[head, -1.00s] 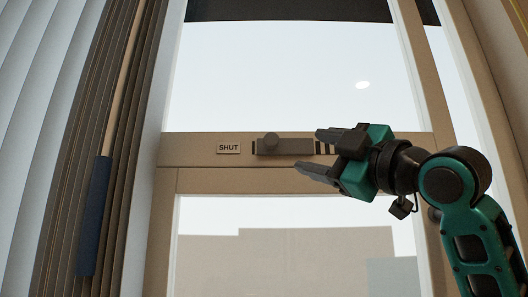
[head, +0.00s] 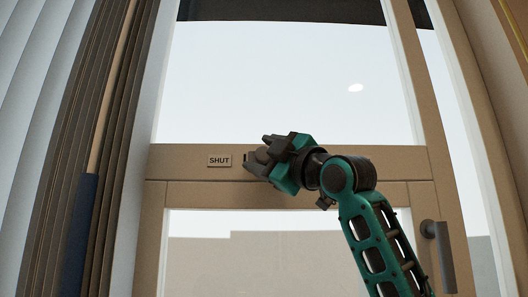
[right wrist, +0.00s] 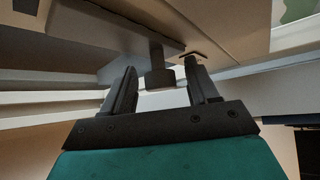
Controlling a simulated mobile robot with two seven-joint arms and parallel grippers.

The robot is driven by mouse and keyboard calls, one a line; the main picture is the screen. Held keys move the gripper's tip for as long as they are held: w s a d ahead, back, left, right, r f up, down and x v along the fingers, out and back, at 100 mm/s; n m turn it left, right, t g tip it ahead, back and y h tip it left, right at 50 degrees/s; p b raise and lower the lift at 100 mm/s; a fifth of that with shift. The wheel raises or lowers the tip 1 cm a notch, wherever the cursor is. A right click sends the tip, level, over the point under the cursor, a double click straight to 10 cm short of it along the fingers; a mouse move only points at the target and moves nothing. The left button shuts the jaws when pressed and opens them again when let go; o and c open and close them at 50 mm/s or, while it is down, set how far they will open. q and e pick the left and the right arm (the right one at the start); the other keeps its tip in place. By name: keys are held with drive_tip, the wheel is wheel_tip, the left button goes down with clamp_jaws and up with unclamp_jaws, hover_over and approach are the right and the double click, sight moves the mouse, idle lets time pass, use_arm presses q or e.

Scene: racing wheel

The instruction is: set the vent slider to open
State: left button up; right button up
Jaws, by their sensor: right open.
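The rest of the slider is mostly hidden behind my right gripper (head: 258,153). In the right wrist view the knob (right wrist: 159,77) stands out from a grey slider plate (right wrist: 115,28), between the open fingers of my right gripper (right wrist: 160,72). A gap shows on each side of the knob, so neither finger appears to touch it. My left gripper is in neither view.
The slider sits on the tan crossbar (head: 380,162) of a glazed frame. A dark handle (head: 440,255) is at the lower right. Brown folds (head: 105,130) and a blue-gripped pole (head: 80,225) hang at the left.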

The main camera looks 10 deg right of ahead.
clamp_jaws()
idle(0.6)
